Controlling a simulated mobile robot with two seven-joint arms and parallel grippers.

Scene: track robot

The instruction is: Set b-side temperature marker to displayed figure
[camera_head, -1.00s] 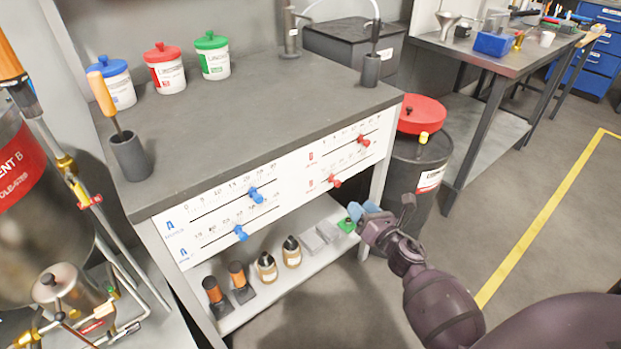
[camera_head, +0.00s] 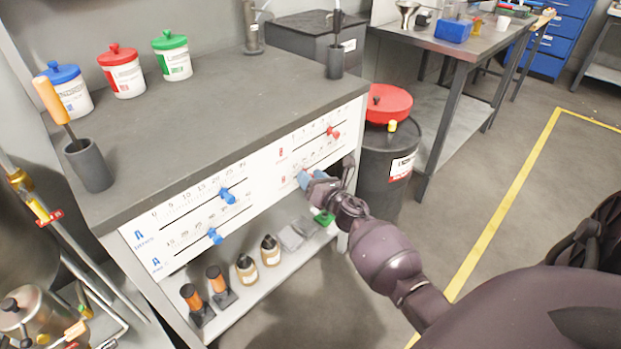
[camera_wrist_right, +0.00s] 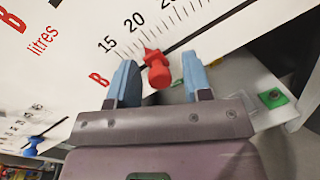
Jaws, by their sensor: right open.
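The white panel (camera_head: 262,190) on the bench front carries slider scales, A at left and B at right. The lower B scale's red marker shows in the right wrist view (camera_wrist_right: 158,72), its pointer near the 20. My right gripper (camera_head: 312,178) is at that marker and partly hides it in the head view. In the right wrist view the blue fingers of my gripper (camera_wrist_right: 161,80) are open, one on each side of the marker, with gaps. The upper B scale has another red marker (camera_head: 333,132). I see no displayed figure. My left gripper is out of view.
Blue markers (camera_head: 228,196) sit on the A scales. The shelf below holds several bottles, orange-banded items (camera_head: 217,279) and a green block (camera_wrist_right: 273,97). A dark drum with a red lid (camera_head: 388,103) stands right of the bench. The floor in front is clear.

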